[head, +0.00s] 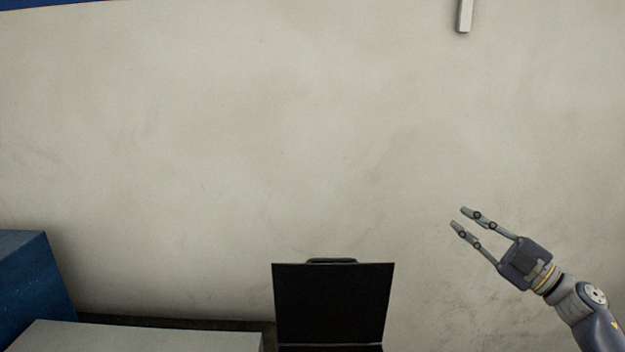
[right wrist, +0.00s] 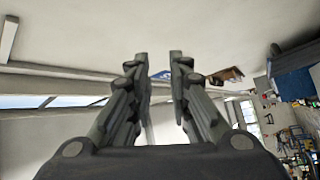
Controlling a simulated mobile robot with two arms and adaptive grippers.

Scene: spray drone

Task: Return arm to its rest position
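My right gripper (head: 461,218) is raised at the right of the head view, in front of the pale wall. Its two fingers stand apart with nothing between them. In the right wrist view the fingers (right wrist: 162,58) also show a gap and hold nothing. My left gripper is in neither view.
A black open case (head: 333,300) with a handle stands upright at the bottom middle. A blue box (head: 32,285) and a light grey surface (head: 140,338) are at the lower left. The wall (head: 250,130) around my right gripper is bare. The right wrist view shows cluttered shelving (right wrist: 290,125) at the right.

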